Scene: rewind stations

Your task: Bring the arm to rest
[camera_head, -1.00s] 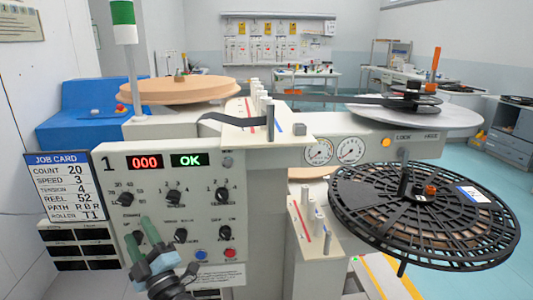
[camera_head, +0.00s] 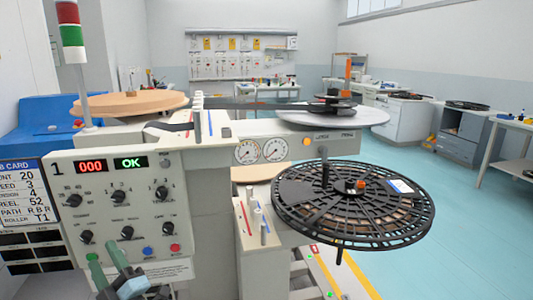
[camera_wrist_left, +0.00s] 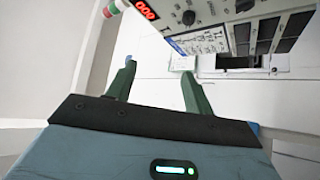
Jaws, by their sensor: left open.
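My left gripper (camera_head: 105,257) shows at the lower left of the head view, in front of the lower part of the control panel (camera_head: 122,212). Its two green fingers stand apart with nothing between them. In the left wrist view the fingers of my left gripper (camera_wrist_left: 158,70) are also spread and empty, with a pale surface beyond them. Whether the fingertips touch anything cannot be told, but no contact shows. The rest of the left arm is mostly out of the head view. My right gripper is not in view.
The panel reads 000 and OK. A job card (camera_head: 19,205) hangs at its left. A large black reel (camera_head: 350,203) sits at the right of the machine. A tan disc (camera_head: 130,103) and a grey disc (camera_head: 333,117) are above. Open blue-green floor (camera_head: 470,235) lies right.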

